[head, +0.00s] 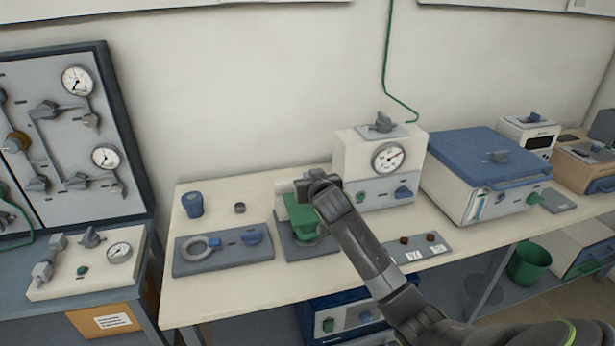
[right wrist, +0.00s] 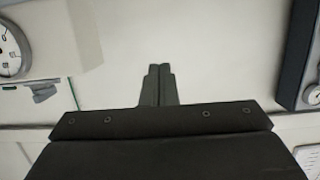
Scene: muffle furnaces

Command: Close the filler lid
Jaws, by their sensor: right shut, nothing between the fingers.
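A green fixture (head: 300,216) stands on a dark grey base plate (head: 292,248) on the bench, left of the gauge box. A pale part (head: 284,187) shows at its top. The filler lid is not clearly distinguishable; my right arm hides part of this fixture. My right gripper (right wrist: 159,68) is shut and empty, its fingertips together in front of the pale wall in the right wrist view. In the head view it is at the top of the fixture, largely hidden by my wrist, so contact cannot be told. My left gripper is not in view.
The gauge box (head: 352,158) stands behind and right of my wrist. A blue-lidded box (head: 452,205) is farther right. A grey plate with a ring (head: 230,262) and a blue cup (head: 193,204) are left. A small switch plate (head: 432,250) lies near the front edge.

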